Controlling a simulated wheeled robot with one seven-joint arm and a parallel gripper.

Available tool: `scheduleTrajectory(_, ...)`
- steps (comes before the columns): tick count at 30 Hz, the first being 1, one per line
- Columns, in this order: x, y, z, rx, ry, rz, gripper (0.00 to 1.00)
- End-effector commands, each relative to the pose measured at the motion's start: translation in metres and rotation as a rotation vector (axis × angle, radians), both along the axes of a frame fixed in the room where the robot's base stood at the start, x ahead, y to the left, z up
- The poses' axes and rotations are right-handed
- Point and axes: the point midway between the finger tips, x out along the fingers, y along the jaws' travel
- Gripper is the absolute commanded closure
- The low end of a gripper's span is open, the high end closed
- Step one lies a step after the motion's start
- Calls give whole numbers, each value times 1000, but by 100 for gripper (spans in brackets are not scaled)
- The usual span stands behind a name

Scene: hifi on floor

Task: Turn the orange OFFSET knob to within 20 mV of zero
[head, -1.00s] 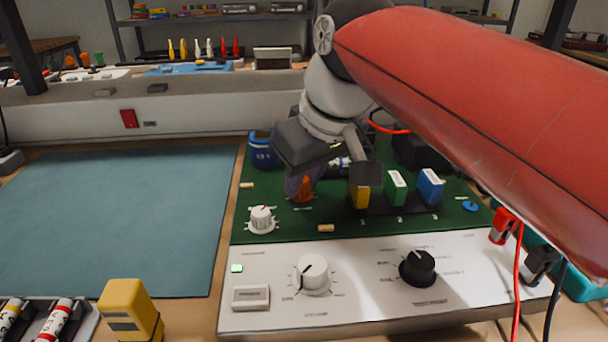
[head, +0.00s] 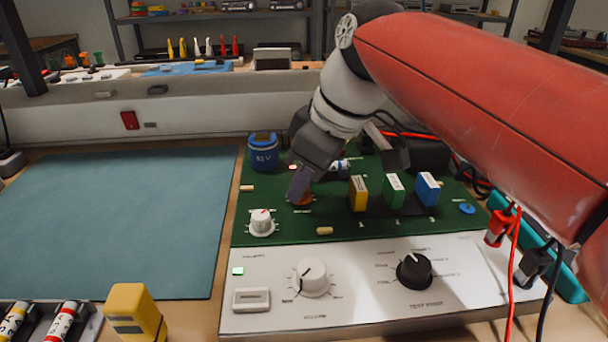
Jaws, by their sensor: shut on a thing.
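The orange OFFSET knob (head: 303,201) sits on the green circuit board (head: 280,229), mostly hidden behind my gripper's fingers. My gripper (head: 299,190) reaches down from the upper right and is shut on the orange knob. A white knob (head: 262,222) with a red mark stands just left of and in front of it. No meter reading in millivolts shows in this view.
Yellow (head: 358,193), green (head: 393,190) and blue (head: 426,188) blocks stand right of my gripper. A blue can-shaped part (head: 264,153) stands behind left. The white front panel (head: 360,285) has a white VOLUME knob (head: 313,277) and a black knob (head: 414,271). The teal mat (head: 120,220) is clear.

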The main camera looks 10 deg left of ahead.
Motion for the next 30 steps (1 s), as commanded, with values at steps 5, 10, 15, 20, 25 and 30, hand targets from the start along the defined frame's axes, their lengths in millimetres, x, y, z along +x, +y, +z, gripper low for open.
scheduleTrajectory(5,1,0,1,0,0,60,100)
scheduleTrajectory(10,1,0,1,1,-1,83,100)
scheduleTrajectory(15,1,0,1,1,-1,86,100)
scheduleTrajectory(20,1,0,1,1,-1,86,100)
scheduleTrajectory(25,1,0,0,1,-1,85,60)
scheduleTrajectory(30,1,0,0,1,-1,85,57)
